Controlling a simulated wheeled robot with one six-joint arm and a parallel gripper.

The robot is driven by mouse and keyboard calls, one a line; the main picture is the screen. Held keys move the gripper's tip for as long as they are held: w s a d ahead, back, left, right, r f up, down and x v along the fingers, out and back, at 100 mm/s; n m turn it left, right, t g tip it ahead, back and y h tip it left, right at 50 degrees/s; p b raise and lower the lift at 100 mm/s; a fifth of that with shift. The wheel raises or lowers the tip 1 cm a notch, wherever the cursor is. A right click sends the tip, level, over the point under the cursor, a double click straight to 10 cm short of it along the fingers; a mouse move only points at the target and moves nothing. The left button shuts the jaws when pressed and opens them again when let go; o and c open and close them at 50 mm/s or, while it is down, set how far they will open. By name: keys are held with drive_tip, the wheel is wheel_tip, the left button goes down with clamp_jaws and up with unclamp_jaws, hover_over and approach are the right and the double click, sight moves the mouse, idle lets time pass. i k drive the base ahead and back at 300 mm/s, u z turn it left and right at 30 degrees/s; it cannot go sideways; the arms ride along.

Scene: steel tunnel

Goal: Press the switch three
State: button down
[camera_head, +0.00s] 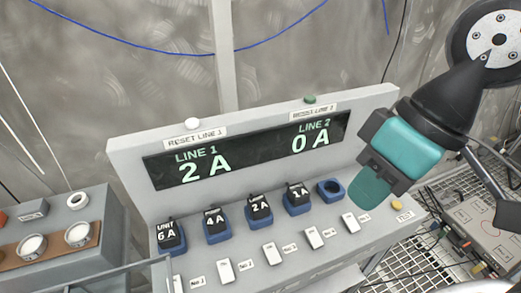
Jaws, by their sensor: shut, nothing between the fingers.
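A sloped grey control panel (128,160) carries a row of white switches along its lower front, each with a small label beside it. The middle switch (270,252) of the row appears to be switch three; its label is small and hard to read. The display (240,150) above reads LINE 1 2 A and LINE 2 0 A. My gripper (366,192), with teal fingers, is shut and empty. It hangs over the right part of the panel, up and to the right of the middle switch and apart from it.
Black blocks marked 6 A (170,234), 4 A (215,219), 2 A (259,207) and 1 A (297,194) sit in blue sockets behind the switches. An empty blue socket (330,190) is nearest my gripper. A white button (192,123) and green button (310,99) top the panel.

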sight(274, 257)
drive_tip(key=z, duration=1.05)
drive_tip(key=k, duration=1)
drive_tip(key=u, duration=1.05)
drive_tip(key=i, duration=0.5)
drive_tip(key=z, duration=0.05)
